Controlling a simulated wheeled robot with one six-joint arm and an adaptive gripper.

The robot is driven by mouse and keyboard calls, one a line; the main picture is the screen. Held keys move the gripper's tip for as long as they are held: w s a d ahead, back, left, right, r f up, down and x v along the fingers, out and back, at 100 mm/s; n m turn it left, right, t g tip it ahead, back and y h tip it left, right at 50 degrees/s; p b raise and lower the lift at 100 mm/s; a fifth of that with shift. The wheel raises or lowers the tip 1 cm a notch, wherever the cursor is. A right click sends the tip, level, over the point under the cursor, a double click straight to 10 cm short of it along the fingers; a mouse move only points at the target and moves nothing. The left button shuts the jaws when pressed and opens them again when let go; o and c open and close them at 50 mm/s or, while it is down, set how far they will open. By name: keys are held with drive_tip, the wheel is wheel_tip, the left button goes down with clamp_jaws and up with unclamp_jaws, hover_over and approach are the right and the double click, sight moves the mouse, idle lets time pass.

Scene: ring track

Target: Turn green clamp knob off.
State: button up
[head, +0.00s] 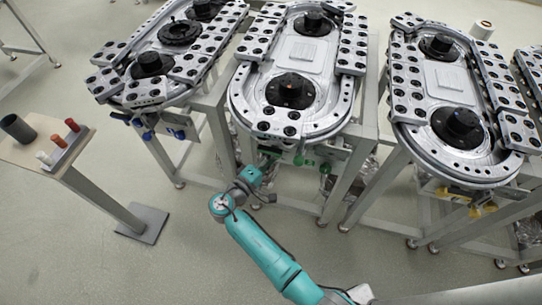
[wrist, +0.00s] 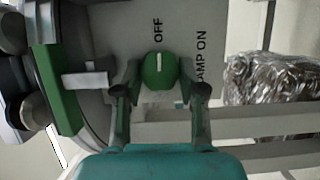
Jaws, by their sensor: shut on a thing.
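The green clamp knob (wrist: 159,71) is on a grey panel (wrist: 190,22) in the wrist view. Its white pointer line is upright in the picture and points up at the word OFF. The words CLAMP ON, partly hidden by a finger, are to the right of the knob. My gripper (wrist: 160,80) has one finger on each side of the knob and is shut on it. In the head view my gripper (head: 268,170) is under the front of the middle ring track (head: 330,125), and I cannot make out the held knob there.
A green block (wrist: 58,85) and a pale bar are left of the knob. Crumpled foil (wrist: 262,80) is to the right, and a grey beam runs below the panel. More ring tracks stand left (head: 150,88) and right (head: 490,165).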

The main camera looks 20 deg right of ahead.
idle(0.4)
drive_tip(key=o, duration=1.1)
drive_tip(key=shift+o, duration=0.2)
drive_tip(key=shift+a, duration=0.1)
drive_tip(key=v, duration=1.2)
drive_tip(key=shift+f, duration=0.15)
